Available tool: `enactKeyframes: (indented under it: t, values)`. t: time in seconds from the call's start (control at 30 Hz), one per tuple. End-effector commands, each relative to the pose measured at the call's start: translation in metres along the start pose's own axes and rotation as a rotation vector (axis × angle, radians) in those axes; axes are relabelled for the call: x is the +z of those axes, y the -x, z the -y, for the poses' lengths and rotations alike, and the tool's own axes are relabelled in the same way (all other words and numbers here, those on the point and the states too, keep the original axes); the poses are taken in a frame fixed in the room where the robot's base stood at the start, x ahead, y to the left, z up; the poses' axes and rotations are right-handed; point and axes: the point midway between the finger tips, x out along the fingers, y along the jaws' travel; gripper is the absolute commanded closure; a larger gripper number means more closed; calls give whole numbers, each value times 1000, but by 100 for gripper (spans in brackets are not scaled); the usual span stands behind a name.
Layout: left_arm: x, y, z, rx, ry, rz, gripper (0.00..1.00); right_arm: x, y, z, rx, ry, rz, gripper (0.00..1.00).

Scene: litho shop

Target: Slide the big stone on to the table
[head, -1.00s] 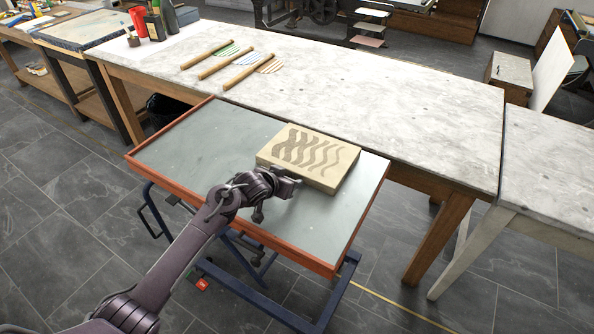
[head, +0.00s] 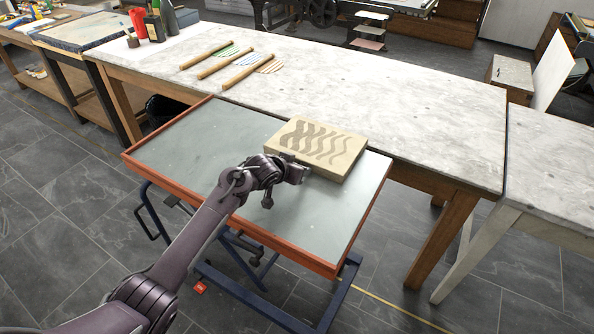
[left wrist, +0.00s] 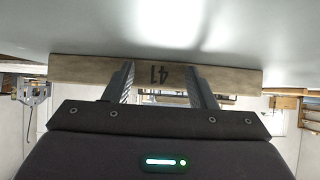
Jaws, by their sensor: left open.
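The big stone (head: 318,149) is a thick tan slab with dark wavy marks on top. It lies flat on the grey top of a wheeled trolley (head: 215,150), near the trolley's far edge beside the table. My left gripper (head: 303,173) is at the stone's near side, with its fingers open. In the left wrist view the stone's side face (left wrist: 160,74), marked 41, spans the picture just beyond the two spread fingers (left wrist: 160,84); whether they touch it I cannot tell. The long table (head: 400,110) has a pale, worn top. My right gripper is not in view.
The trolley has a raised red-brown rim (head: 170,178) on its left and near sides. Several wooden-handled tools (head: 225,64) lie at the table's left part, with bottles (head: 160,20) beyond. The tabletop behind the stone is clear.

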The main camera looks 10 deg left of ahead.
Motion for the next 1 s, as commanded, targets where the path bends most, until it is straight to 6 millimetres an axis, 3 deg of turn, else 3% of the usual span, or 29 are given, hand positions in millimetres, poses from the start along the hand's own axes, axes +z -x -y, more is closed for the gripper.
enactKeyframes:
  t: [0.4, 0.83, 1.0]
  values:
    - [-20, -24, -1, 1, 1, -11, 49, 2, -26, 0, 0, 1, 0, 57]
    - [-24, -25, -1, 1, 0, -10, 49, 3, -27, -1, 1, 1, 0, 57]
    - [-26, -32, -1, 1, 1, -11, 49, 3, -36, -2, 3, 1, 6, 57]
